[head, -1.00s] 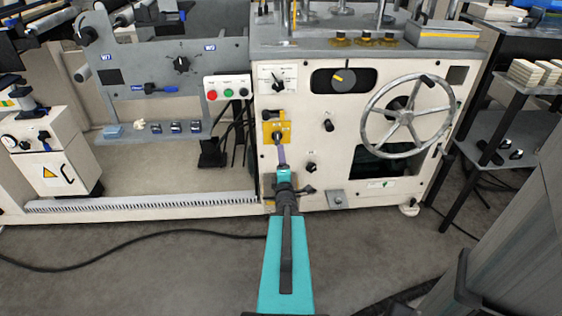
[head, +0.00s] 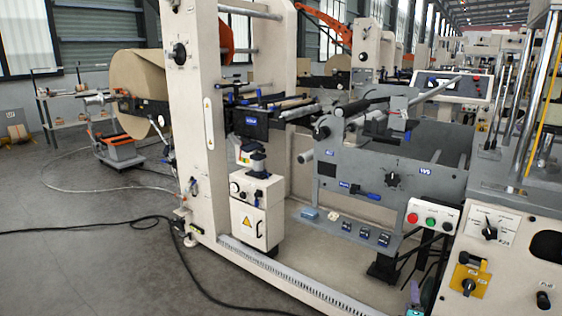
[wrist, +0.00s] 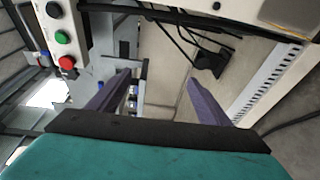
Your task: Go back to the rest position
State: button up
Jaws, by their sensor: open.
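My gripper (wrist: 158,78) is open, its two purple fingers spread apart with nothing between them in the wrist view. In the head view only a small purple and teal part of my gripper (head: 414,294) shows at the bottom edge, right of centre. It appears in front of the machine, left of the yellow switch plate (head: 468,281). The rest of my arm is out of the head view.
A button box (head: 433,216) with red and green buttons shows close by; it also appears in the wrist view (wrist: 62,36). The machine's pale upright frame (head: 200,120) stands at centre-left. A black cable (head: 100,226) crosses the open grey floor (head: 70,270) at left.

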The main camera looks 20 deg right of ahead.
jog(key=w+a+f+n+y+p, duration=0.1)
jog(key=w+a+f+y+p, duration=0.15)
jog(key=w+a, duration=0.45)
jog(key=w+a+f+n+y+p, duration=0.1)
jog(key=w+a+f+y+p, duration=0.15)
jog(key=a, duration=0.85)
jog(key=s+a+f+g+y+p, duration=0.15)
jog(key=a+f, duration=0.25)
jog(key=a, duration=0.5)
jog(key=s+a+f+g+y+p, duration=0.1)
jog(key=a+f+g+y+p, duration=0.3)
jog(key=a, duration=0.6)
jog(key=s+a+f+m+g+p, duration=0.1)
jog(key=s+a+f+m+g, duration=0.15)
jog(key=s+a+f, duration=0.35)
jog(key=s+a+f+m+g+p, duration=0.1)
jog(key=s+a+f+m+g, duration=0.15)
jog(key=s+a, duration=0.4)
jog(key=s+r+m+g, duration=0.2)
jog(key=s+m+g, duration=0.5)
jog(key=s, duration=1.2)
jog(key=shift+g+y, duration=0.45)
jog(key=shift+g, duration=0.1)
